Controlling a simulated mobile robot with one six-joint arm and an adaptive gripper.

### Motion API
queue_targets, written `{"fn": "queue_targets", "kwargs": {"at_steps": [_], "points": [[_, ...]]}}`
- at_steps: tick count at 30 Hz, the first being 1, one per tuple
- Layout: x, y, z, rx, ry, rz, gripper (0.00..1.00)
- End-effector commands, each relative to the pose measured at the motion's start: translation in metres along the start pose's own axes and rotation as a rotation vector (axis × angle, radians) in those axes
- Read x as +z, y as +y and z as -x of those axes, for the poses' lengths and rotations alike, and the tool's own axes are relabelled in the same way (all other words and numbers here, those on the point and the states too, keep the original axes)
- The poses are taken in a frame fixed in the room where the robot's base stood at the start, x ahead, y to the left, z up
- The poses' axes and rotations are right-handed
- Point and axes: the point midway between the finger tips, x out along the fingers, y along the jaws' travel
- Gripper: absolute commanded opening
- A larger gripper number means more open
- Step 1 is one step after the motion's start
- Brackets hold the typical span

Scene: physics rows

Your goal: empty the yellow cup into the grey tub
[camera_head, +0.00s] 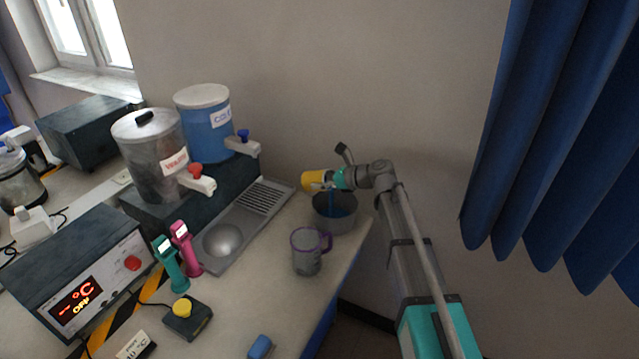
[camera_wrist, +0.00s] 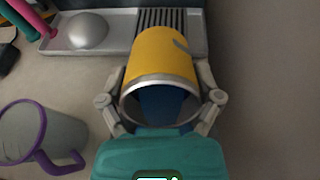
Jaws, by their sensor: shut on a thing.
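My gripper (camera_head: 328,181) is shut on the yellow cup (camera_head: 313,181) and holds it above the grey tub (camera_head: 335,224). The cup is tipped onto its side, its mouth towards my gripper. A thin blue streak hangs between the cup and the tub, and blue shows inside the tub. In the wrist view the cup (camera_wrist: 160,55) sits between both fingers of my gripper (camera_wrist: 160,98), with blue inside its metal-rimmed mouth. The tub stands at the right of the counter; I cannot make it out in the wrist view.
A clear mug with a purple rim (camera_head: 306,252) stands just in front of the tub; it also shows in the wrist view (camera_wrist: 42,138). A metal drip tray (camera_head: 235,225) lies to the left, below the steel (camera_head: 150,150) and blue (camera_head: 205,125) dispensers. The counter edge is close to the tub's right.

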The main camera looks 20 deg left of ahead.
Motion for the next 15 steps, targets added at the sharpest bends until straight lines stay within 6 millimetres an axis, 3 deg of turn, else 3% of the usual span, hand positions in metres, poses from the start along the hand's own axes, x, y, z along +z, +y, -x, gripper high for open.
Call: {"fn": "queue_targets", "kwargs": {"at_steps": [15], "points": [[-0.0014,0.0001,0.0040,-0.001,-0.157,-0.001,0.25]]}}
